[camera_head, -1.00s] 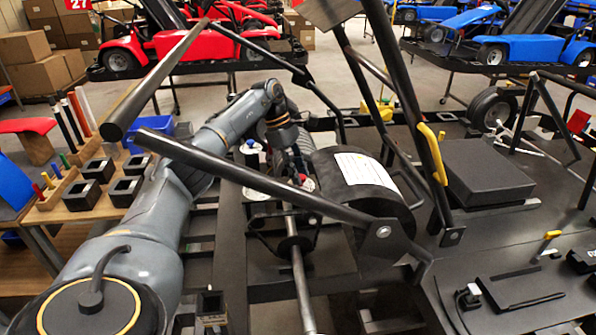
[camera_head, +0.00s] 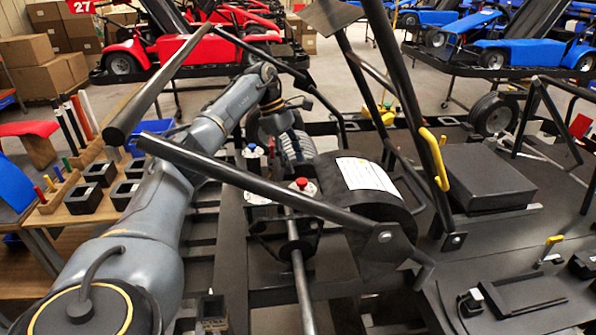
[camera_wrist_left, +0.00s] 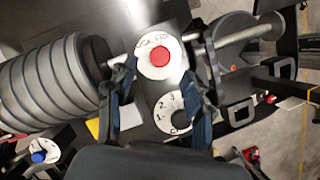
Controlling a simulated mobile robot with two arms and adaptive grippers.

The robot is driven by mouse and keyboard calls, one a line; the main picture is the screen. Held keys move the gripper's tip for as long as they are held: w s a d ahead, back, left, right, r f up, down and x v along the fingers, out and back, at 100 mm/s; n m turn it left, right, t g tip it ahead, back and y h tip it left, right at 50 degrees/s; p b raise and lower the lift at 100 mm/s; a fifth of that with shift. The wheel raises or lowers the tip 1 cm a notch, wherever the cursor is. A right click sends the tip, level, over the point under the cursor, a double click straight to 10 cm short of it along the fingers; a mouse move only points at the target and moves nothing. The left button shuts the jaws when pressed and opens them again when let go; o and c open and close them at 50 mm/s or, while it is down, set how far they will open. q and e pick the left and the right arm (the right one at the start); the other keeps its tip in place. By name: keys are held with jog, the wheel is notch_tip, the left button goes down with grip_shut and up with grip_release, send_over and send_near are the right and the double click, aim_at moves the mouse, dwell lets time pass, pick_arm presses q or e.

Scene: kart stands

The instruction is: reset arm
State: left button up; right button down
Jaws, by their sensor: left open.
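My left arm (camera_head: 150,215) reaches from the lower left to the kart frame. My left gripper (camera_head: 286,148) is partly hidden behind the engine parts and hangs above the ribbed grey cylinder area. In the left wrist view, my left gripper (camera_wrist_left: 158,112) has its two dark fingers spread apart, with nothing held. A red button on a white round plate (camera_wrist_left: 159,56) shows just beyond the fingers. The same red button (camera_head: 302,184) is uncovered in the head view. A blue button (camera_head: 251,148) stands to its left. My right gripper is out of view.
A large black cylinder with a white label (camera_head: 362,175) and black frame bars (camera_head: 250,185) crowd the gripper. A yellow-handled bar (camera_head: 436,160) rises at right. A bench with black square holders (camera_head: 100,172) stands left. Red and blue karts stand behind.

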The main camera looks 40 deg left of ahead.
pick_arm(q)
jog(key=shift+v, duration=1.25)
